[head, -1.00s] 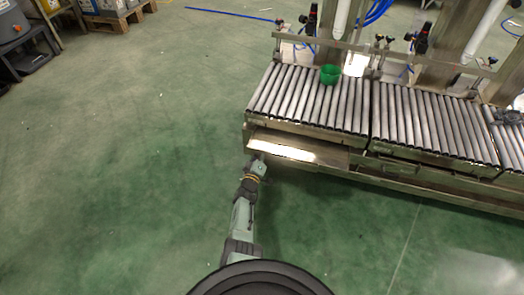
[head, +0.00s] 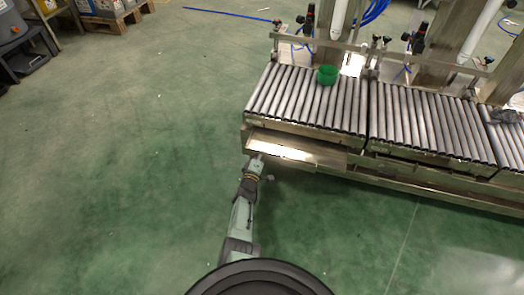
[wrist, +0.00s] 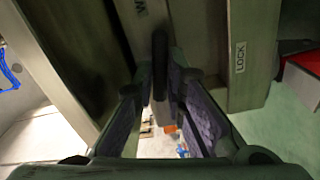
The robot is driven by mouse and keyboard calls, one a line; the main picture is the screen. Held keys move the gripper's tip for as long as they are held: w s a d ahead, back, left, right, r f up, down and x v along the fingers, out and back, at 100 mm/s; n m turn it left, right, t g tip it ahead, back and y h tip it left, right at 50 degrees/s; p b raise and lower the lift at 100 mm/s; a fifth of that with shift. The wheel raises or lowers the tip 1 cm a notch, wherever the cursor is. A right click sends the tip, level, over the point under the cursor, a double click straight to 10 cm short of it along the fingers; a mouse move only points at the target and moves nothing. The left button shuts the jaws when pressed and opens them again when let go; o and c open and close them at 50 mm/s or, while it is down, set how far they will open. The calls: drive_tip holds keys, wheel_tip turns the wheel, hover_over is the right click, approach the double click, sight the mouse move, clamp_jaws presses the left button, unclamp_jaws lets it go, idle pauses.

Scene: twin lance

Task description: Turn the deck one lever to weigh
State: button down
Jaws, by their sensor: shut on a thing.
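My gripper (head: 256,160) is at the front edge of the left roller deck (head: 308,98), low down by its metal front. In the wrist view my gripper (wrist: 161,80) has its two padded fingers on either side of a dark lever (wrist: 160,62) and is shut on it. The lever stands upright in the picture, below a partly cut-off label starting with W (wrist: 140,8). A LOCK label (wrist: 240,57) is on the panel to the right. In the head view the lever is hidden by my gripper and the deck's edge.
A green bowl (head: 328,75) stands on the rollers of the left deck. More roller decks (head: 420,125) continue to the right. Open green floor (head: 120,170) lies left of the decks. Pallets with boxes (head: 112,18) are at the far back left.

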drive_tip(key=c, duration=1.6)
unclamp_jaws()
drive_tip(key=shift+c, duration=0.2)
